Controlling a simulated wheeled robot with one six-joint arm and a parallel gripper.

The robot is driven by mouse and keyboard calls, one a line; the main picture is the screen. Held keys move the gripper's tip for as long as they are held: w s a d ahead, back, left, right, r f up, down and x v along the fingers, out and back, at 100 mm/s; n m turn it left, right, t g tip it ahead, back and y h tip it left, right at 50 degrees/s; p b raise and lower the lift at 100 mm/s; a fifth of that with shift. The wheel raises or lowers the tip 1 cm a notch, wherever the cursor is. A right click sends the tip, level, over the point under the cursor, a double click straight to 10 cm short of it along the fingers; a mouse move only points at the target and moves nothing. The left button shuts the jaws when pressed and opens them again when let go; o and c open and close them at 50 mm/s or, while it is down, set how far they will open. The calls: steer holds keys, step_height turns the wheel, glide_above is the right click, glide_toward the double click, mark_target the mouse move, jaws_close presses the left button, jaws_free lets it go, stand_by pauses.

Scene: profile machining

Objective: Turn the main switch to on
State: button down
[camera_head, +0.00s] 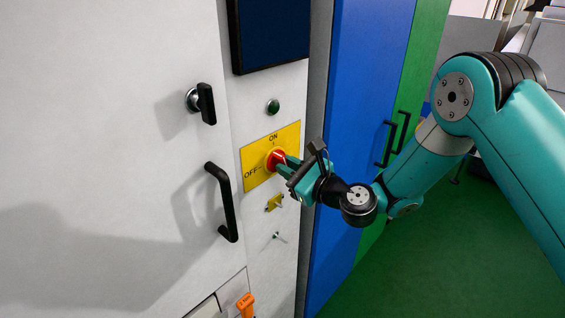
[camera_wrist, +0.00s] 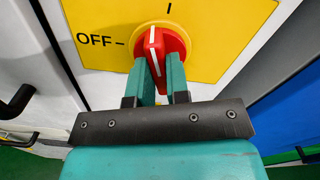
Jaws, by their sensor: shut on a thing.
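The main switch is a red rotary knob (camera_head: 277,158) on a yellow plate (camera_head: 256,178) marked ON at the top and OFF at the left. My gripper (camera_head: 285,167) reaches it from the right. In the wrist view, the two teal fingers (camera_wrist: 162,78) are shut on the red handle (camera_wrist: 153,50), one on each side. The handle's white line points mostly upward, a little left of the I mark and well away from the OFF dash.
A green button (camera_head: 272,106) and dark screen (camera_head: 270,35) are above the plate. A black latch (camera_head: 206,104) and door handle (camera_head: 225,203) stick out at left. A yellow key-like part (camera_head: 274,203) is below. Blue (camera_head: 365,100) and green panels stand at right.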

steer(key=shift+m+p, duration=1.95)
steer(key=shift+m, duration=0.15)
steer(key=c, duration=1)
jaws_free()
steer(key=b+v, duration=0.7)
steer(key=b, duration=0.3)
